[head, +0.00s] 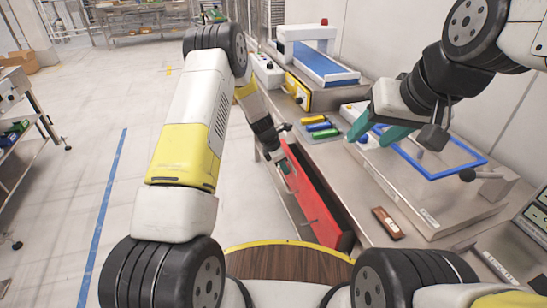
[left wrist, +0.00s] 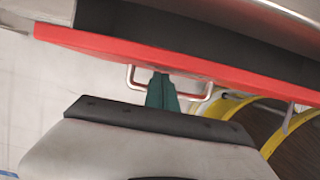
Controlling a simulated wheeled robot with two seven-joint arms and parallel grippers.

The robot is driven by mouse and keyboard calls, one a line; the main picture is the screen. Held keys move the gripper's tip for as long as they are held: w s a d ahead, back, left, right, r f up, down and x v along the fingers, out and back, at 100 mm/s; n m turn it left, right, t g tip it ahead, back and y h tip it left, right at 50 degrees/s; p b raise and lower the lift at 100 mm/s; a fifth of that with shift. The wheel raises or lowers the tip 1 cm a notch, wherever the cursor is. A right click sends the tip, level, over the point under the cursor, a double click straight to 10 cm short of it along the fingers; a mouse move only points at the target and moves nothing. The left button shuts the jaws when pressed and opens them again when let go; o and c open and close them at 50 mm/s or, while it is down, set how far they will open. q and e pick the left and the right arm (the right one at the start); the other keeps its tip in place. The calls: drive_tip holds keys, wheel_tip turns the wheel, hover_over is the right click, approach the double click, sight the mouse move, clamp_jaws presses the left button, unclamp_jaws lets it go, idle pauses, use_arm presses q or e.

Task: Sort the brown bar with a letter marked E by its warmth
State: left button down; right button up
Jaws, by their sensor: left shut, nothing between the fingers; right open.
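The brown bar (head: 386,223) lies on the steel bench near its front edge, right of the red drawer; its letter is too small to read. The red drawer (head: 318,203) under the bench stands pulled out, with its dark inside showing. My left gripper (head: 285,168) is at the drawer's front. In the left wrist view its green fingers (left wrist: 161,92) are shut and empty, reaching within the metal handle (left wrist: 204,91); I cannot tell whether they touch it. My right gripper (head: 376,136) is open and empty above the bench, left of the blue frame.
A blue frame (head: 440,174) lies on a steel plate at the right. Yellow, green and blue bars (head: 321,128) lie on a pad behind. A yellow-fronted box (head: 297,91) and a blue-belted machine (head: 325,68) stand further back. Open floor lies left.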

use_arm(q)
drive_tip(key=shift+w+d, duration=0.25)
drive_tip(key=shift+d, duration=0.3)
drive_tip(key=shift+w+d, duration=0.2)
drive_tip(key=shift+d, duration=0.3)
drive_tip(key=s+a+r, duration=0.3)
drive_tip(key=a+r, duration=0.4)
drive_tip(key=r, duration=0.2)
drive_tip(key=n+t+h, duration=0.5)
drive_tip(key=n+h, duration=0.8)
drive_tip(key=n, duration=0.5)
approach(298, 186)
drive_tip(key=x, duration=0.9)
drive_tip(key=shift+s+d+r, duration=0.15)
drive_tip(key=shift+r, duration=0.05)
